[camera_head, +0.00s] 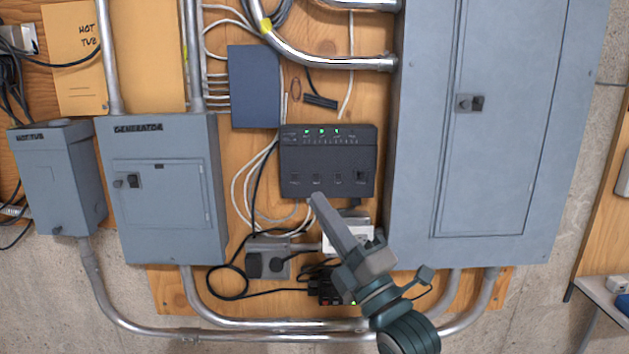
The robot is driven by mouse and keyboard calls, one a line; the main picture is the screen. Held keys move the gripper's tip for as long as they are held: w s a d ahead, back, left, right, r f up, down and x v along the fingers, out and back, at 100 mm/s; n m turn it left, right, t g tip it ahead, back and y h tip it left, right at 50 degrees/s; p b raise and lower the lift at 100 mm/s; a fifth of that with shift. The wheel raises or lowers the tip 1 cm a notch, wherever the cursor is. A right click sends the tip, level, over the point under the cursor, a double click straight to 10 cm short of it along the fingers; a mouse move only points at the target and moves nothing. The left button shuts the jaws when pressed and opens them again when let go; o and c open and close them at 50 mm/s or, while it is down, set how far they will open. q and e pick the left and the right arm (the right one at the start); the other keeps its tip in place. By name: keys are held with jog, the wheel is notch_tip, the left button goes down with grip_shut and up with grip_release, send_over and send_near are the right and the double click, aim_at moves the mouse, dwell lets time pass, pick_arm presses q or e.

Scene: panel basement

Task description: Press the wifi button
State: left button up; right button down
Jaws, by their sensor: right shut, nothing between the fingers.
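A black router box (327,162) is mounted on the wooden panel in the middle of the camera_head view. Small green lights glow along its top, and a row of small buttons (317,179) runs along its lower part. The button labels are too small to read, so I cannot tell which one is the wifi button. My right gripper (319,202) is shut and empty. Its fingertips are just below the router's lower edge, under the middle of the button row; I cannot tell whether they touch it. My left gripper is not in view.
A large grey electrical panel (500,130) stands right of the router. Grey generator (165,190) and hot tub (58,180) boxes are at left. A dark box (254,87) is above left. Outlets (268,262), loose cables and metal conduit (260,325) lie below.

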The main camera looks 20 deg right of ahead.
aim_at(317, 176)
jog(key=shift+r, duration=0.25)
jog(key=shift+w+d+b, duration=0.4)
jog(key=shift+w, duration=1)
jog(key=shift+w+d+b, duration=0.45)
jog(key=shift+w, duration=0.95)
jog(key=shift+w+d+b, duration=0.4)
jog(key=shift+w, duration=1)
jog(key=shift+w, duration=0.1)
jog(key=shift+w+d, duration=0.1)
jog(key=shift+w, duration=0.2)
